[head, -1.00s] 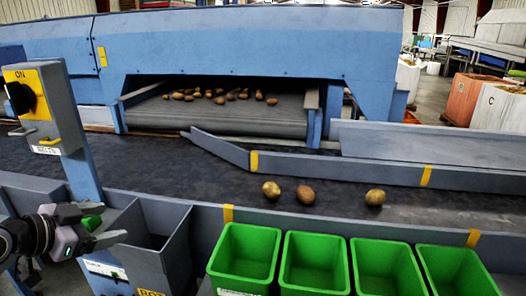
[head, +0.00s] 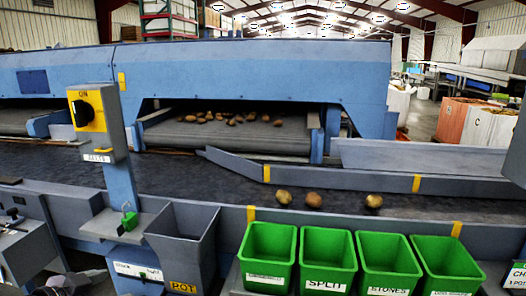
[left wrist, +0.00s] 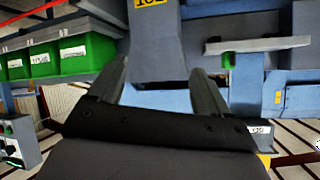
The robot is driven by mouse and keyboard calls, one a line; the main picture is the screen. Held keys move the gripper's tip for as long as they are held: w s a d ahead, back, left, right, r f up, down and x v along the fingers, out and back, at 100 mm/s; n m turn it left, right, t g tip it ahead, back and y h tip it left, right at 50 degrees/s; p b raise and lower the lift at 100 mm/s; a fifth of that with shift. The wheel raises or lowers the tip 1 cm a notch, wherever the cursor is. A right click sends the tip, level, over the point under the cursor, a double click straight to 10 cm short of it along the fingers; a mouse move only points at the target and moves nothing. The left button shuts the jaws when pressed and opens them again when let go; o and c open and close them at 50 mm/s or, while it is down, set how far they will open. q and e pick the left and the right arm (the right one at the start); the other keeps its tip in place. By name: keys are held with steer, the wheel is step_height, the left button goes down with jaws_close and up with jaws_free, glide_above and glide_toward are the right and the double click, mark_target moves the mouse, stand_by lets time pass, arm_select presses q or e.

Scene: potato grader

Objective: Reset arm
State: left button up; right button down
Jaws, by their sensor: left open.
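My left gripper (left wrist: 160,85) shows in the left wrist view, with its two grey fingers apart and nothing between them. The grey ROT bin (left wrist: 154,45) is beyond the fingers in that view, apart from them. The same bin (head: 182,245) stands at the lower left in the head view. The gripper's fingers cannot be made out in the head view. My right gripper is in neither view.
Green bins (head: 327,262) line the front edge, also in the left wrist view (left wrist: 85,55). Three potatoes (head: 313,200) lie on the dark belt (head: 200,185); several more lie on the upper roller bed (head: 225,137). A switch post (head: 120,185) stands at left.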

arm_select(q)
steer(key=s+d+f+n+y+p, duration=0.1)
steer(key=s+d+f, duration=0.25)
steer(key=f, duration=0.35)
steer(key=s+d+f+n, duration=0.2)
steer(key=s+d+f, duration=0.15)
steer(key=f, duration=0.35)
steer(key=s+d+f+n, duration=0.1)
steer(key=s+d+f, duration=0.4)
steer(key=s+d, duration=0.3)
steer(key=shift+s+d+f+g+p, duration=0.15)
steer(key=shift+s+g+p, duration=0.25)
steer(key=shift+s, duration=0.65)
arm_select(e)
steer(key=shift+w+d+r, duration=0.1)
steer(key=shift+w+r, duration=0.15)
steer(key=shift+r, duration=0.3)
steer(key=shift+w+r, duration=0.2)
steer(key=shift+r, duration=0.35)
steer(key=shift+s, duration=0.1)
